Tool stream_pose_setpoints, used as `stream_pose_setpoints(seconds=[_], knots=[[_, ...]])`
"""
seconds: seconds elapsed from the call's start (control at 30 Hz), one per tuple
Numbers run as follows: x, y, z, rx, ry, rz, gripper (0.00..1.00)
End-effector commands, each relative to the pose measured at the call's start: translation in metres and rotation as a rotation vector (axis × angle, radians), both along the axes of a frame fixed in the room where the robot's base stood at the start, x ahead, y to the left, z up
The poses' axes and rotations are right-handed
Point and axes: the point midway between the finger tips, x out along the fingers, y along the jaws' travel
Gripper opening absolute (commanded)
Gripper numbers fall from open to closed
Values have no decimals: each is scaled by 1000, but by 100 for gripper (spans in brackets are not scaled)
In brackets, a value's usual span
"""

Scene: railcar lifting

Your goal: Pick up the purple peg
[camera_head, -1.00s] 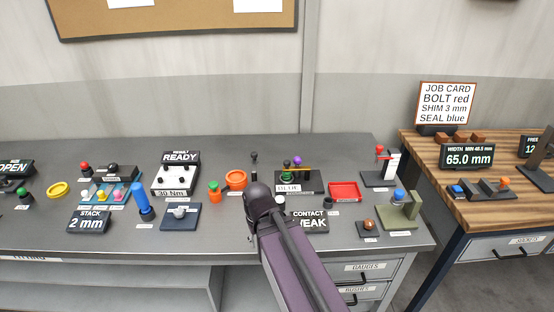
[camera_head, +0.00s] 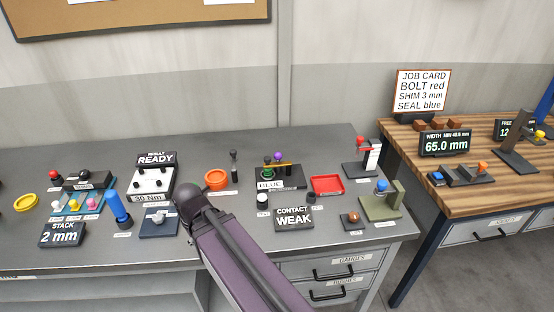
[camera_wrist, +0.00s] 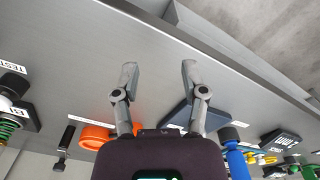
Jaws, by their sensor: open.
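The purple peg (camera_head: 280,157) shows as a small purple knob on the dark stand labelled BLUE (camera_head: 292,183), towards the back of the grey bench. It stands beside a green-topped piece (camera_head: 268,160), and its lower part is hard to make out. My gripper (camera_wrist: 159,75) is open and empty in the wrist view, its two fingers apart over bare grey bench. In the head view my arm hides the gripper; the arm's end is left of and nearer than the peg. I cannot see the peg in the wrist view.
An orange ring (camera_head: 216,180) and a dark upright handle (camera_head: 234,166) stand left of the peg's stand. A blue cylinder (camera_head: 118,209) stands at left.

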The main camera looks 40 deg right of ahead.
Motion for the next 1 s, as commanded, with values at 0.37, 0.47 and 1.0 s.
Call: stream_pose_setpoints(seconds=[0.37,0.47,1.0], knots=[[8,-8,5,3,-11,-9,56],[17,-20,10,8,-24,-22,56],[96,-174,66,18,-187,-151,56]])
